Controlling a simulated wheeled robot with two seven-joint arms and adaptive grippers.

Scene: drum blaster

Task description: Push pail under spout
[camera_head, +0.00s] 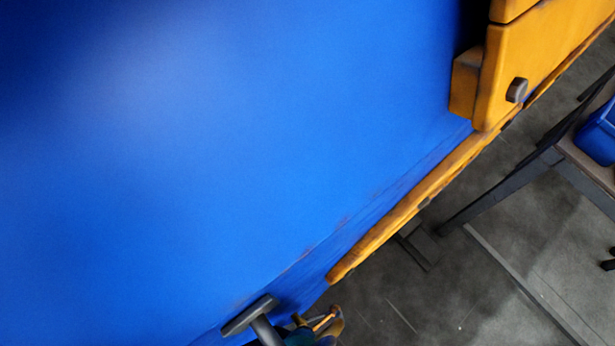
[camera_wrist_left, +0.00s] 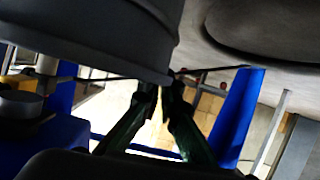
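No pail or spout can be made out with certainty in the head view. In the left wrist view a large dark grey rounded body (camera_wrist_left: 95,35) with a lip fills the upper left; I cannot tell whether it is the pail. My left gripper (camera_wrist_left: 160,95) shows there as two dark green fingers leaning together just below that lip. A thin bright gap shows between them, and their tips are partly lost in shadow. I cannot tell whether they touch the grey body. My right gripper is not identifiable in either view.
A big blue surface (camera_head: 230,150) with an orange edge rail (camera_head: 400,215) fills most of the head view. A grey T-shaped handle (camera_head: 250,315) shows at the bottom. A blue container (camera_head: 600,135) sits on a dark table at right. Grey floor (camera_head: 500,250) lies below.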

